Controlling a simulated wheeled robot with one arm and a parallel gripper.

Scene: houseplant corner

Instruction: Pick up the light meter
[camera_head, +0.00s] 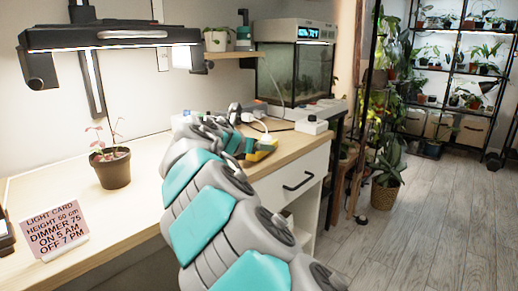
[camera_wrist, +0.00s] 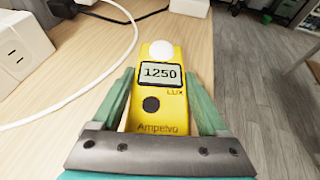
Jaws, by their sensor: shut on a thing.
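The light meter (camera_wrist: 158,95) is yellow with a white dome on top, a display reading 1250 LUX and a dark round button. In the wrist view it sits between the two green fingers of my gripper (camera_wrist: 163,105), which are shut on its sides. In the head view the yellow meter (camera_head: 262,149) shows near the front edge of the wooden counter (camera_head: 140,200), beyond my grey and teal arm. My gripper is mostly hidden behind the arm there. I cannot tell whether the meter touches the counter.
A white cable (camera_wrist: 90,95) runs left of the meter, beside a white socket box (camera_wrist: 20,50). A glass tank (camera_head: 295,75) stands behind. A potted seedling (camera_head: 112,168) and a light card (camera_head: 53,232) stand on the left. Grey floor lies beyond the counter's edge.

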